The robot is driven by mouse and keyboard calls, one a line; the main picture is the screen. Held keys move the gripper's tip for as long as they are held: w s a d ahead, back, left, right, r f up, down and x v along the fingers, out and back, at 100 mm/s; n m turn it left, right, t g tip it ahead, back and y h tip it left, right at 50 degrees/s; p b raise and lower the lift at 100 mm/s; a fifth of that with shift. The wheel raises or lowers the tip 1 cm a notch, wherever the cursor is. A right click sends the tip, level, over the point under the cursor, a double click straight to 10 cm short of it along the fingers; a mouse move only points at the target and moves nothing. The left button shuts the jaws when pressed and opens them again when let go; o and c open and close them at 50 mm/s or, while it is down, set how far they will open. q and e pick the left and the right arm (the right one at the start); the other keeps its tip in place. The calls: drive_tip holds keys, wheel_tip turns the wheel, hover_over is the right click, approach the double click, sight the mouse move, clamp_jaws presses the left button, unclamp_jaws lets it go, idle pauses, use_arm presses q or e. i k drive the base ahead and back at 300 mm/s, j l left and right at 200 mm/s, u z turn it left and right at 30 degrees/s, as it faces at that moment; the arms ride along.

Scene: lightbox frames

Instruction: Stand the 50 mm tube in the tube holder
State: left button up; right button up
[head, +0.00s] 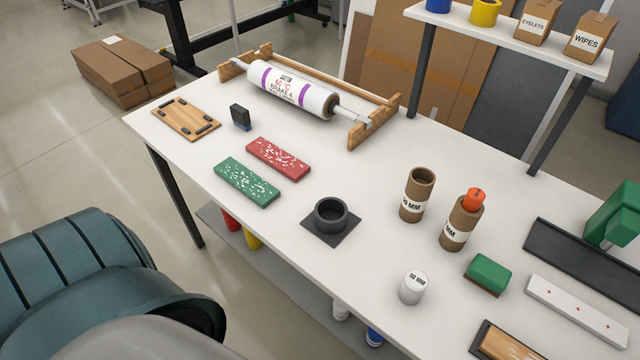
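The tube holder (345,219), a black round cup on a square black base, stands empty near the middle of the table. A brown open-topped tube (413,197) stands upright to its right; its label ends in "0 MM" and its first digit is unclear. A second brown tube (455,230) stands beside it with an orange piece (474,199) in its top; only "MM" reads clearly on its label. A short white cylinder (412,289) at the front edge has a label that seems to read "50 MM". Neither of my grippers is in view.
A green block (486,275) lies right of the tubes. A green speckled slab (247,182) and a red one (278,158) lie left of the holder. A white roll (290,90) rests on a wooden rack behind. The table (345,172) between roll and holder is clear.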

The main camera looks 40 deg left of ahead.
sight(331, 216)
drive_tip(key=i+j+u, duration=0.1)
drive_tip(key=u, duration=0.35)
drive_tip(key=i+j+u, duration=0.2)
drive_tip(key=u, duration=0.25)
drive_tip(key=k+j, duration=0.2)
drive_tip(key=k, duration=0.25)
